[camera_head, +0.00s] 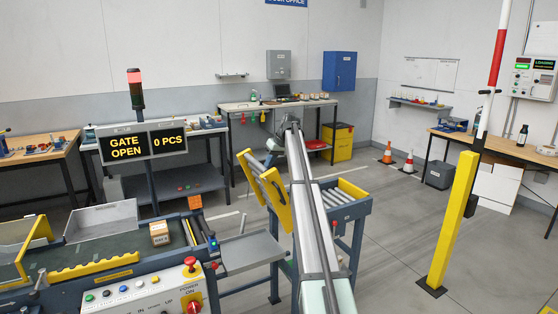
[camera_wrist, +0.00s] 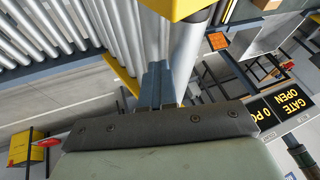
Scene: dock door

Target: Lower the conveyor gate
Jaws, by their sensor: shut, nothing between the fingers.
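The conveyor gate (camera_head: 267,185) is a short roller section with yellow side rails. It stands tilted steeply up, at the left end of the roller conveyor (camera_head: 345,200) in the head view. The sign (camera_head: 140,145) reads "GATE OPEN" and "0 PCS". My gripper (camera_wrist: 155,85) is shut and empty in the wrist view. Its dark fingertips are close to metal rollers (camera_wrist: 192,50) and a yellow part (camera_wrist: 180,8); whether they touch I cannot tell. In the head view my arm hides part of the gate's surroundings, and the fingertips do not show clearly.
A belt conveyor (camera_head: 110,262) with a small carton (camera_head: 159,233) on it stands left of the gap. A control panel (camera_head: 140,293) with a red button is in front. A yellow post (camera_head: 452,220) stands at right. Open floor lies between post and conveyor.

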